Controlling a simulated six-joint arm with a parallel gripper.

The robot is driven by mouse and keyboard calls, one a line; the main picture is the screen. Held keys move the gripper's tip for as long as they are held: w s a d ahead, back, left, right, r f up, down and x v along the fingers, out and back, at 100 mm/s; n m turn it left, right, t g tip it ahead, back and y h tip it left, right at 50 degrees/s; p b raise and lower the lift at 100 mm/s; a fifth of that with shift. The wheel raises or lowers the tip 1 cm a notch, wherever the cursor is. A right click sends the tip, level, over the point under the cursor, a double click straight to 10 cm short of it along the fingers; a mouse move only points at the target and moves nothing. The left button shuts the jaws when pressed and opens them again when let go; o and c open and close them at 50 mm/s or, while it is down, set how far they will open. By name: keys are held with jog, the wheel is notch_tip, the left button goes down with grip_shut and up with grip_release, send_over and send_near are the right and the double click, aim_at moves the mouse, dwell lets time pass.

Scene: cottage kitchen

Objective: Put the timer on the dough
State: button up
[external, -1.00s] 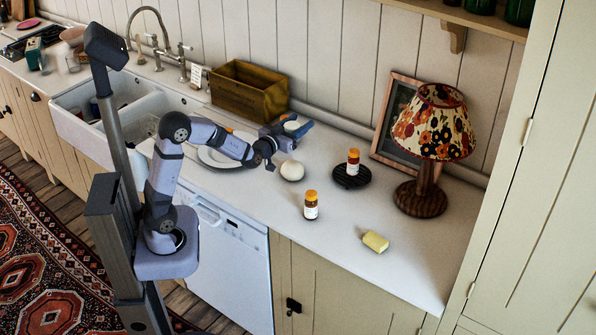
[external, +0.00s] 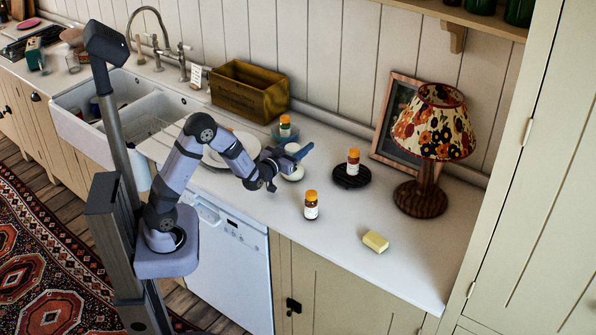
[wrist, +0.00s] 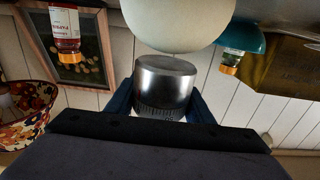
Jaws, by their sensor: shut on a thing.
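The timer (wrist: 165,85) is a short silver cylinder with marks around its side. My gripper (wrist: 158,100) is shut on it, with a blue finger on either side. In the external view my gripper (external: 297,155) is over the counter, with the pale top of the timer (external: 292,147) between the fingers. The dough (external: 292,174) is a cream-white ball on the counter, just below my gripper and partly hidden by it. In the wrist view, which is upside down, the dough (wrist: 180,20) is close to the timer; I cannot tell whether they touch.
A spice bottle (external: 311,205) stands in front, another (external: 353,161) on a black trivet (external: 352,183). A teal bowl (wrist: 250,40) holds a third bottle (external: 285,126). A plate (external: 228,157), wooden crate (external: 247,92), lamp (external: 430,130) and yellow block (external: 375,241) are around.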

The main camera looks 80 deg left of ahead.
jog(key=shift+f, duration=0.2)
jog(key=shift+f, duration=0.2)
jog(key=o, duration=1.3)
